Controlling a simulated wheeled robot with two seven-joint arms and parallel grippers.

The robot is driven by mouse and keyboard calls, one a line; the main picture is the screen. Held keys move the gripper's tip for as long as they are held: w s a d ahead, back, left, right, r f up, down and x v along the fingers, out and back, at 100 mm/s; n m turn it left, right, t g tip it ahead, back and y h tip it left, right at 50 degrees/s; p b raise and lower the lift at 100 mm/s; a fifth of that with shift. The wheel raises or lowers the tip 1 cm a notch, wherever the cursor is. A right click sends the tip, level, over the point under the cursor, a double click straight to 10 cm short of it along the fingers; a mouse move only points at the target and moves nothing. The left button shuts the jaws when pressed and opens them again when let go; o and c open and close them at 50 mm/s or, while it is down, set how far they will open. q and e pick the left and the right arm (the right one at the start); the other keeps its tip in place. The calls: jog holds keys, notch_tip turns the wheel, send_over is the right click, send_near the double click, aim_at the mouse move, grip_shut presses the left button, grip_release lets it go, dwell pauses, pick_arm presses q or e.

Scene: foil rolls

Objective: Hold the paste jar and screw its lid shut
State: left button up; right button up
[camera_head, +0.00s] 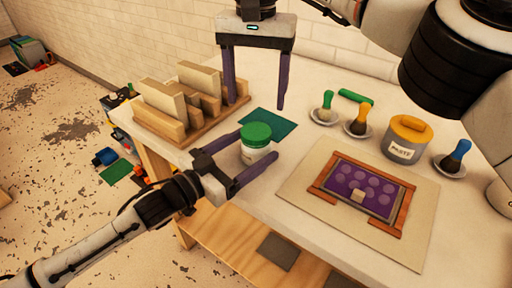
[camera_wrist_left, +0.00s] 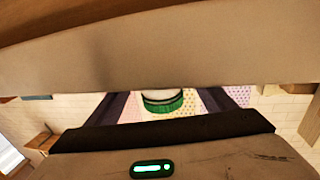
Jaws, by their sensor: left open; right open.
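A small white jar (camera_head: 252,156) with a green lid (camera_head: 257,132) stands upright on the table. The lid sits on top of it; how tightly, I cannot tell. My left gripper (camera_head: 258,148) is open, with its purple fingers on either side of the jar and no clear contact. In the left wrist view the jar's green lid (camera_wrist_left: 163,106) shows between the fingers, partly cut off by a pale band. My right gripper (camera_head: 256,104) is open and empty, fingers pointing down, above and behind the jar. A grey tub (camera_head: 402,150) labelled PASTE with an orange lid stands at the right.
A wooden rack (camera_head: 190,135) with several blocks stands left of the jar. A dark green mat (camera_head: 270,124) lies behind it. A purple framed screen (camera_head: 362,187) on a beige board lies at the right. Brushes in small dishes (camera_head: 324,117) stand at the back.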

aim_at(256, 131)
pick_arm(q)
jog(key=shift+x, duration=1.1)
grip_shut()
pick_arm(e)
jog(key=m, duration=0.4)
jog(key=shift+m, duration=0.3)
jog(key=shift+f, duration=4)
jog(key=shift+c, duration=0.3)
